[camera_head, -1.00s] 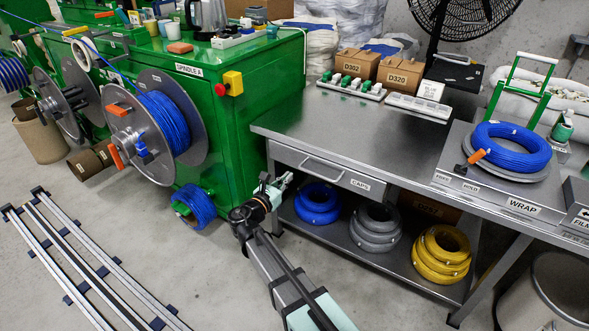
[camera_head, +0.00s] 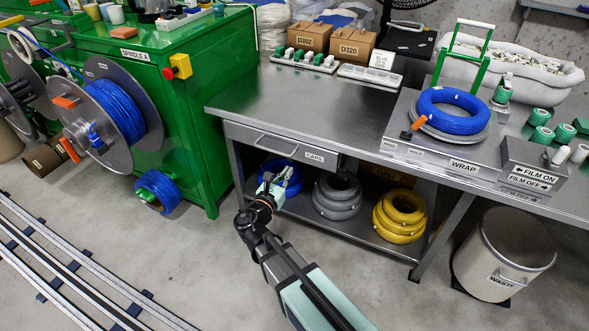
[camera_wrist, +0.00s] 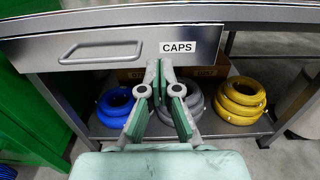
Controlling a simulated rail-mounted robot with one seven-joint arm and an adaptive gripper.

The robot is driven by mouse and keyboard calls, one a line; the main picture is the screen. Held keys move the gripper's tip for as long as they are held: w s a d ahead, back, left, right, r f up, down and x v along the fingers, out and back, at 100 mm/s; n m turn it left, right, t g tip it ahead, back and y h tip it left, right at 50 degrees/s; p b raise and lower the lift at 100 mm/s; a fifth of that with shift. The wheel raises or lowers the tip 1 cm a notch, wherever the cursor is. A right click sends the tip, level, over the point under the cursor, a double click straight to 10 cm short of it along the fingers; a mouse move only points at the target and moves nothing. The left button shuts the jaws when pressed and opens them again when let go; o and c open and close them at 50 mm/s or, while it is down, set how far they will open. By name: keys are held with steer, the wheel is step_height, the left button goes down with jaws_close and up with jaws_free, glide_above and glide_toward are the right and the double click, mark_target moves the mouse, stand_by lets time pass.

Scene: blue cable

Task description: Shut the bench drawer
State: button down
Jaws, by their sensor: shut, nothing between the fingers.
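The bench drawer (camera_head: 275,143) is a grey metal front with a bar handle and a CAPS label, under the left part of the steel bench top. In the wrist view the drawer front (camera_wrist: 130,45) fills the upper left, with its handle (camera_wrist: 100,52) left of centre. How far it stands out from the bench is hard to tell. My gripper (camera_head: 270,180) is shut and empty, just below the drawer in the head view. In the wrist view its fingertips (camera_wrist: 159,64) overlap the drawer's lower edge near the label; contact cannot be told.
Blue (camera_head: 285,177), grey (camera_head: 337,196) and yellow (camera_head: 398,215) hose coils lie on the bench's lower shelf. The green spindle machine (camera_head: 195,110) stands left of the bench. A waste bin (camera_head: 503,255) stands at the right. The floor before the bench is clear.

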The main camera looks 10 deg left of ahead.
mark_target(306, 145)
steer(key=b+x, duration=0.1)
steer(key=x, duration=1.1)
steer(key=shift+w+d, duration=0.1)
steer(key=shift+w, duration=0.05)
steer(key=shift+x, duration=1.05)
steer(key=shift+r, duration=0.1)
steer(key=shift+w, duration=0.1)
steer(key=p+v, duration=0.1)
steer(key=v, duration=1.4)
